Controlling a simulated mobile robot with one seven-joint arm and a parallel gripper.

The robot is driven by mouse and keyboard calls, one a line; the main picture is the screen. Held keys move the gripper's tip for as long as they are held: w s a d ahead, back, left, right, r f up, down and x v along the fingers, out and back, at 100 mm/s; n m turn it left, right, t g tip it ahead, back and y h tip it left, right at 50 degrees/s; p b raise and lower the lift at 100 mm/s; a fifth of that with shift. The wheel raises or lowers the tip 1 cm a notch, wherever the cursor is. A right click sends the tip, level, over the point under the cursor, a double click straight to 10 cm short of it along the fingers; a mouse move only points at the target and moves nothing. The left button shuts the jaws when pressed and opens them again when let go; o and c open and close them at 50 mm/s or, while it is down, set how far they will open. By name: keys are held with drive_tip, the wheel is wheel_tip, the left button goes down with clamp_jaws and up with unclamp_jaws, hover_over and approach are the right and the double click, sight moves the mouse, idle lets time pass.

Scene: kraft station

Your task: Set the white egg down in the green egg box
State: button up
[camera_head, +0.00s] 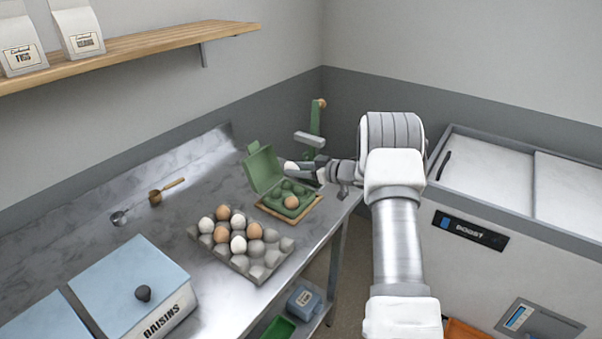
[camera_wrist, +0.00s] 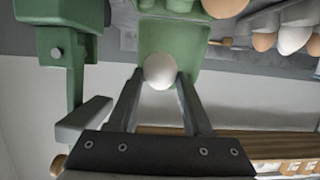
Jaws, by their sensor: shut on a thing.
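My gripper (camera_wrist: 158,85) is shut on the white egg (camera_wrist: 160,71), which sits between its fingertips in the wrist view. In the head view the white egg (camera_head: 290,166) is at the left end of my gripper, above the back part of the green egg box (camera_head: 285,188). The box stands open on a wooden board, its green lid (camera_head: 262,168) raised at the left. A brown egg (camera_head: 291,202) sits in a front cup; several other cups look empty. The lid shows behind the egg in the wrist view (camera_wrist: 172,42). The held egg appears apart from the cups.
A grey egg tray (camera_head: 283,257) with brown and white eggs stands front left of the box. A green stand device (camera_head: 316,125) rises behind my gripper. A measuring cup (camera_head: 155,197), a metal scoop (camera_head: 119,217) and a raisins bin (camera_head: 138,285) are on the steel counter.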

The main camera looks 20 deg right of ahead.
drive_tip(key=shift+w+f, duration=0.35)
drive_tip(key=shift+w, duration=0.3)
drive_tip(key=shift+w+a, duration=0.45)
drive_tip(key=shift+w, duration=0.25)
drive_tip(key=shift+f, duration=0.1)
drive_tip(key=shift+f+b, duration=0.35)
drive_tip(key=shift+f, duration=0.2)
drive_tip(key=shift+f+b, duration=1.65)
drive_tip(key=shift+f, duration=1.15)
idle(1.3)
drive_tip(key=o, duration=1.1)
drive_tip(key=shift+c, duration=0.2)
